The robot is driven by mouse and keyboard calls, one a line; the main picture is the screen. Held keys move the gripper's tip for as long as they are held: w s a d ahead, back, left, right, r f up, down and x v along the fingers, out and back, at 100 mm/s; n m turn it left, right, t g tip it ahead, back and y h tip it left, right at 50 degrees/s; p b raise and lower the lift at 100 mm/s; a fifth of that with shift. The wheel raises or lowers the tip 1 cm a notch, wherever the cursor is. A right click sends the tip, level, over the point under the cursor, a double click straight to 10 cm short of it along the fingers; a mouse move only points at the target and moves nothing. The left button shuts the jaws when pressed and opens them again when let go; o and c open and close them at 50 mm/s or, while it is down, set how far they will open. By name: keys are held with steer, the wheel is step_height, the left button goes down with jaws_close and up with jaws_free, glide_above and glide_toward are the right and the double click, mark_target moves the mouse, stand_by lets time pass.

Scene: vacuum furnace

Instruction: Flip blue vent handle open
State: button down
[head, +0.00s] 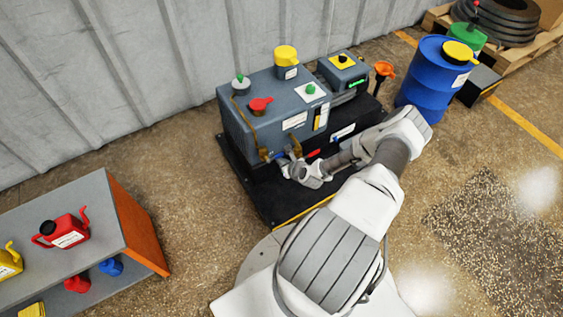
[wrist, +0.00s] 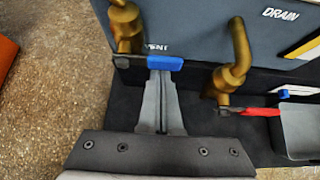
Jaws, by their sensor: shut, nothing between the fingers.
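The blue vent handle (wrist: 164,63) lies crosswise on the brass valve at the left of the grey machine in the wrist view. My gripper (wrist: 161,75) is shut and empty. Its fingertips are right at the near side of the blue handle and overlap it in the picture; I cannot tell whether they touch. In the head view my gripper (head: 290,158) is by the machine's front face, partly hidden by my wrist.
A second brass valve (wrist: 231,72) with a red handle (wrist: 259,112) stands to the right, beside a grey tray (wrist: 300,130). The grey machine (head: 240,125) sits on a black base. A shelf (head: 100,210) with cans stands at left; a blue barrel (head: 432,80) stands behind right.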

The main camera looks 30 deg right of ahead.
steer(key=shift+r+n+h+p, duration=0.15)
steer(key=shift+n+h+p, duration=0.2)
steer(key=shift+h, duration=0.15)
